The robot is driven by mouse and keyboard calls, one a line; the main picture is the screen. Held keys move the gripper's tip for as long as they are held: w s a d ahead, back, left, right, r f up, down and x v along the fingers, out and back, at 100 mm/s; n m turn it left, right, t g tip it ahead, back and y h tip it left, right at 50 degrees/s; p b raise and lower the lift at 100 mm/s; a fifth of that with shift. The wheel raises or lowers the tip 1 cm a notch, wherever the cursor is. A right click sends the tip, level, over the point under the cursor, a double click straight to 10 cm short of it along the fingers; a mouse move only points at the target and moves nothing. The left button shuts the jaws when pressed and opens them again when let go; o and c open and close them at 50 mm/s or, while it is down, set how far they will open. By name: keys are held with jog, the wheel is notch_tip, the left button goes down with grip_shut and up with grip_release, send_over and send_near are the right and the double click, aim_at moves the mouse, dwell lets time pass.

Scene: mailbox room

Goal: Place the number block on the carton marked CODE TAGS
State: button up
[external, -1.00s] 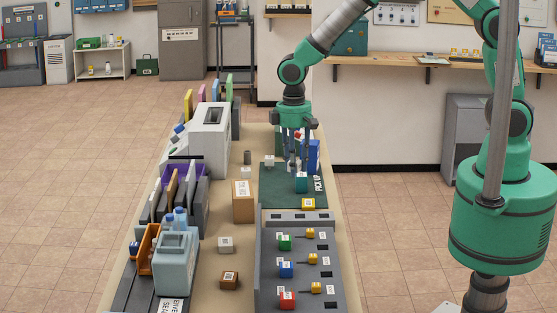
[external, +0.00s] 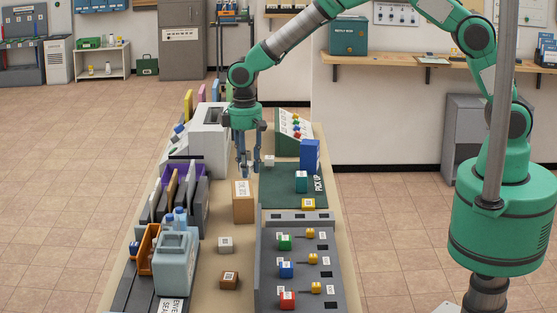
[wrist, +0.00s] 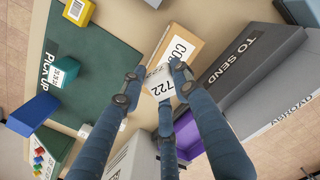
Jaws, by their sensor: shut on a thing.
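The carton marked CODE TAGS (external: 243,209) is a brown box standing on the bench in the external view. Its top, with a partly legible label, also shows in the wrist view (wrist: 190,34). My gripper (external: 246,171) is just behind and above the carton in the external view. In the wrist view my gripper (wrist: 157,86) is shut on a white number block (wrist: 160,82) reading 722. The block overlaps the near end of the carton there; I cannot tell the gap between them. The fingers hide the block in the external view.
A green PICK UP mat (external: 282,192) lies to the right with a blue box (external: 310,156), a teal block (external: 301,182) and a yellow block (external: 308,204). A grey machine (external: 210,140) and a purple-and-grey sorter (external: 193,200) stand to the left. A grey slotted board is in front.

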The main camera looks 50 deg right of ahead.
aim_at(243, 188)
jog(key=shift+w+a+f, duration=0.1)
jog(key=shift+w+a, duration=0.3)
jog(key=shift+w, duration=0.2)
jog(key=shift+f, duration=1.75)
jog(key=shift+f+b, duration=0.15)
jog(key=shift+b, duration=0.15)
jog(key=o, duration=0.9)
notch_tip(243, 188, up, 12)
jog(key=shift+w+r+p, duration=0.15)
jog(key=shift+p, duration=0.45)
